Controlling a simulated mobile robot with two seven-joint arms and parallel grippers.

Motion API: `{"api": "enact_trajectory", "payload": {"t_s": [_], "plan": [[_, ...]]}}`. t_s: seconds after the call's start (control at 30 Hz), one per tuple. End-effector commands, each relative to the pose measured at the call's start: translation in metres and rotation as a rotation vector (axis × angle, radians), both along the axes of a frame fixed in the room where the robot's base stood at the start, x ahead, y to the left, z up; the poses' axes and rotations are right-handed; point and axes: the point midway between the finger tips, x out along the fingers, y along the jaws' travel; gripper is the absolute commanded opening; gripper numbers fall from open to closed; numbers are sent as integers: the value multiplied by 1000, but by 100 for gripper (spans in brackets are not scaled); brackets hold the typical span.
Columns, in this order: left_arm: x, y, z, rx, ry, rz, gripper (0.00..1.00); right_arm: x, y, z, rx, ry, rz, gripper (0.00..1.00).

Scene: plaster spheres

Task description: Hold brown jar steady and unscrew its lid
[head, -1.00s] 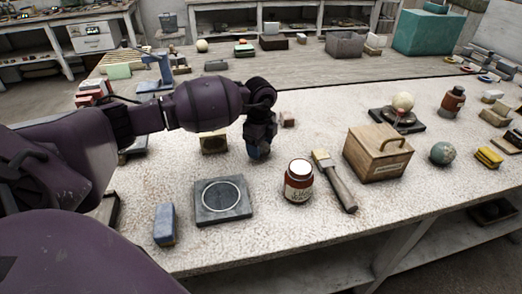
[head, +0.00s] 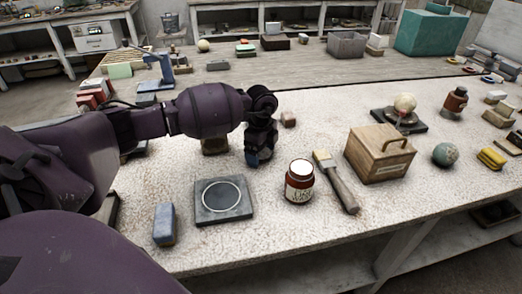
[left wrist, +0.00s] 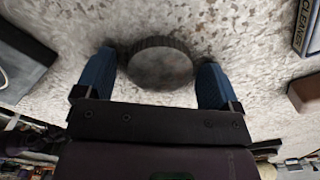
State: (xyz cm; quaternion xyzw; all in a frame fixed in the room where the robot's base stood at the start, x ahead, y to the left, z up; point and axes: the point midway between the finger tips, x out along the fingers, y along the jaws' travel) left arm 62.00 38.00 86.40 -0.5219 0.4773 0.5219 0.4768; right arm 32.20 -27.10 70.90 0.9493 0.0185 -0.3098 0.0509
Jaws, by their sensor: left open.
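My left gripper (left wrist: 158,75) is open and points down at the near bench, left of a red-brown jar. In the left wrist view a round dark lid (left wrist: 160,67) with a ridged edge lies between its blue fingers, with small gaps beside it. What is under this lid is hidden, and my gripper (head: 256,160) covers it in the head view. The red-brown jar (head: 299,190) with a pale top and white label stands upright, apart from my gripper. A smaller brown jar (head: 455,102) with a dark cap stands at the far right. My right gripper is not in view.
A brush (head: 338,182) lies right of the red-brown jar, beside a wooden box (head: 380,158) with a handle. A dark slab (head: 207,215) with a pale ring and a blue block (head: 164,224) lie at the front left.

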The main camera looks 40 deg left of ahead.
Motion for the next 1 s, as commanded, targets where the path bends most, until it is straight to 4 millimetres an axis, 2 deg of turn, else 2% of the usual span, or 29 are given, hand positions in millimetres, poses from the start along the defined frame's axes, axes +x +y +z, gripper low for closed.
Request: {"api": "enact_trajectory", "payload": {"t_s": [0.17, 0.5, 0.7, 1.0], "plan": [[1, 0, 13, 0, -5, 0, 88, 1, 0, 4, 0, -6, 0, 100], [1, 0, 77, 1, -8, -1, 88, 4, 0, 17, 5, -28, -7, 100], [0, 0, 107, 0, -4, 0, 88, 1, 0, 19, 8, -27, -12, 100], [0, 0, 124, 0, 0, 0, 88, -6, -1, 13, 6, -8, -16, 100]]}}
